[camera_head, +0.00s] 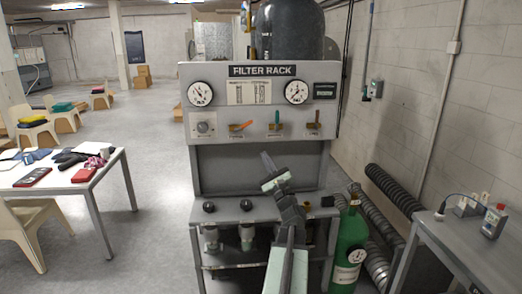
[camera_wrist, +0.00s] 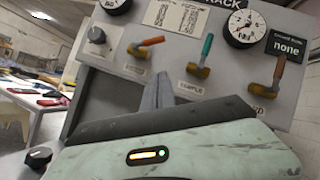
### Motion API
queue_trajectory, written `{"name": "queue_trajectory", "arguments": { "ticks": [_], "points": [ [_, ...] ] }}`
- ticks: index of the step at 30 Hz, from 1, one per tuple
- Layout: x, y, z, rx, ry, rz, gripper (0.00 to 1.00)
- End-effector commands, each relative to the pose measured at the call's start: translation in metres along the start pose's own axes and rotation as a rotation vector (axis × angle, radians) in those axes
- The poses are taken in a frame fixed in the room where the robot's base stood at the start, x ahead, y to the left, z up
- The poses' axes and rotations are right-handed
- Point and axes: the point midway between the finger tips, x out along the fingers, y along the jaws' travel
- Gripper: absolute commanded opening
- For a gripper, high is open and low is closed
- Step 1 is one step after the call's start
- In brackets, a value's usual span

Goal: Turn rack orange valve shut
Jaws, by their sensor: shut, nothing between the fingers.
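The filter rack (camera_head: 262,71) stands ahead, with a row of three lever valves on its front panel. The left valve has an orange lever (camera_head: 240,126) lying nearly level, its right end slightly raised; it also shows in the wrist view (camera_wrist: 147,43). The middle valve has a teal lever (camera_head: 276,117) pointing up. The right valve has a brownish-orange lever (camera_head: 316,118), also upright in the wrist view (camera_wrist: 279,70). My gripper (camera_head: 267,158) is shut and empty, below the middle valve and apart from the levers. In the wrist view its fingertips (camera_wrist: 159,88) point up towards the panel.
Two gauges (camera_head: 200,94) (camera_head: 296,92) and a knob (camera_head: 204,127) share the panel. The rack's lower shelf (camera_head: 262,212) carries small black knobs. A green cylinder (camera_head: 351,240) stands at the right.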

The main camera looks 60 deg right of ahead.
Motion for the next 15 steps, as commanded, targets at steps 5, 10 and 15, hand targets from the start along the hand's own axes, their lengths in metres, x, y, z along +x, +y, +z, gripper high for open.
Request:
{"name": "queue_trajectory", "arguments": {
  "ticks": [5, 10, 15],
  "points": [
    [0.046, -0.003, 0.003, 0.0, -0.001, 0.003, 0.0],
    [0.083, -0.002, 0.003, 0.0, -0.002, 0.003, 0.0],
    [0.102, -0.001, 0.023, 0.0, -0.001, 0.004, 0.0]
  ]
}}
